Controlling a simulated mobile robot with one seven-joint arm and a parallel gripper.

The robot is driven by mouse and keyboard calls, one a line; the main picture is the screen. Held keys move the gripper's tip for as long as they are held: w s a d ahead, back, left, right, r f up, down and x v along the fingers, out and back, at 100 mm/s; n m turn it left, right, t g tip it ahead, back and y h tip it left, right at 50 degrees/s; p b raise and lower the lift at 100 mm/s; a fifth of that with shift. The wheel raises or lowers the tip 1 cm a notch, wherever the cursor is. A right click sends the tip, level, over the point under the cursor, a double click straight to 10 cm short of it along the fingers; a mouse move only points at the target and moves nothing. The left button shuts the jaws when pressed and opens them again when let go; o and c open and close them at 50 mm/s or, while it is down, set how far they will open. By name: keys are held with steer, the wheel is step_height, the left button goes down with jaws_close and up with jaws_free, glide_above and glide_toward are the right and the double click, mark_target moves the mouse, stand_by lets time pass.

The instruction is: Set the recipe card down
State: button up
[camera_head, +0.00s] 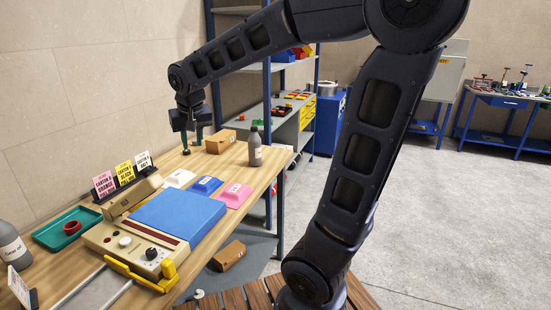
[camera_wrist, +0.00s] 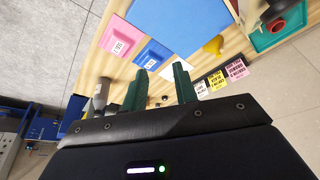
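Three recipe cards stand in a black holder (camera_head: 126,188) at the table's left: pink (camera_head: 104,184), yellow (camera_head: 125,172) and white (camera_head: 143,160). The wrist view shows the pink (camera_wrist: 236,69), yellow (camera_wrist: 216,80) and white (camera_wrist: 201,88) cards to the right of the fingers. Another white card (camera_head: 22,290) stands at the lower left corner of the head view, partly cut off. My gripper (camera_head: 192,148) points down over the far part of the table, beyond the holder. Its two green fingers (camera_wrist: 161,69) are apart, with no card between them.
The wooden table (camera_head: 236,160) holds a beige press with a blue plate (camera_head: 178,214), a green tray (camera_head: 67,226), white, blue and pink labelled blocks (camera_head: 207,185), a grey bottle (camera_head: 255,147) and a cardboard box (camera_head: 220,141). A shelf rack (camera_head: 268,100) stands behind.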

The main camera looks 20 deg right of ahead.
steer(key=s+d+f, duration=0.1)
steer(key=s+d, duration=0.6)
steer(key=d, duration=0.3)
steer(key=s+d+f+m, duration=0.1)
steer(key=s+d+f, duration=0.1)
steer(key=s+d, duration=0.6)
steer(key=d, duration=0.3)
steer(key=shift+s+m+t+h, duration=0.2)
steer(key=shift+m+t+h, duration=0.1)
